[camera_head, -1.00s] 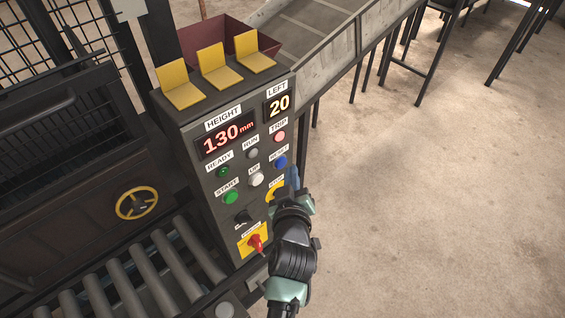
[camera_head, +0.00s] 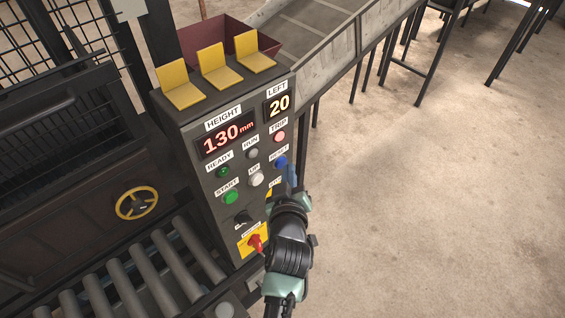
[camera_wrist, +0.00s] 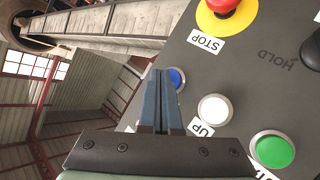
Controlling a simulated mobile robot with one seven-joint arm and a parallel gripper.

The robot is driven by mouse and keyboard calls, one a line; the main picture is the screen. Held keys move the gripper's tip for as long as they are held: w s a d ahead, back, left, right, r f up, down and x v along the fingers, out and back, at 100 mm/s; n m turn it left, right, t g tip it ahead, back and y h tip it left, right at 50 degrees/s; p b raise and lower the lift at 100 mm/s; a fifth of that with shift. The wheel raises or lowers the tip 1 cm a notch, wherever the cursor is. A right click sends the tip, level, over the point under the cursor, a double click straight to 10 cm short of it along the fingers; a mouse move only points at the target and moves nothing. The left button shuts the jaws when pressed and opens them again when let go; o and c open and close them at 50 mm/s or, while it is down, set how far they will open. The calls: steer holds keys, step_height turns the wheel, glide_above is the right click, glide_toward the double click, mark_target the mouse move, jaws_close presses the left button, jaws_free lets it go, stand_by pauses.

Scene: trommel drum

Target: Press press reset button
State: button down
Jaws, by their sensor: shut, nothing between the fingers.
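The blue reset button (camera_head: 281,161) sits on the right side of the grey control panel (camera_head: 213,178), under the lit pink trip lamp (camera_head: 279,136). The button also shows in the wrist view (camera_wrist: 177,78), partly hidden behind the fingertips. My gripper (camera_head: 291,172) is in front of the panel's right edge, its tips just below and right of the blue button in the head view. In the wrist view my gripper (camera_wrist: 161,76) has its blue fingers shut, empty, pointing at the button's left side. Whether the tips touch the button I cannot tell.
A white UP button (camera_head: 256,179) and green START button (camera_head: 231,197) are close by. The red-and-yellow STOP button (camera_wrist: 223,8) is near my fingers. A red switch (camera_head: 256,243) sits lower. Rollers (camera_head: 155,285) lie left; open floor (camera_head: 430,200) lies right.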

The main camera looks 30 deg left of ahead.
steer(key=shift+w+a, duration=0.15)
steer(key=shift+a, duration=0.25)
stand_by(0.7)
steer(key=shift+d, duration=0.15)
steer(key=shift+s+d+b, duration=0.3)
steer(key=shift+d+b, duration=0.05)
steer(key=shift+d, duration=0.3)
steer(key=shift+s+d+b, duration=0.3)
steer(key=shift+d+b, duration=0.1)
steer(key=shift+d, duration=0.4)
steer(key=shift+s+d+b, duration=0.25)
steer(key=shift+d+b, duration=0.2)
steer(key=shift+d, duration=0.3)
steer(key=shift+s+d+b, duration=0.3)
steer(key=shift+d+b, duration=0.1)
steer(key=shift+d, duration=0.4)
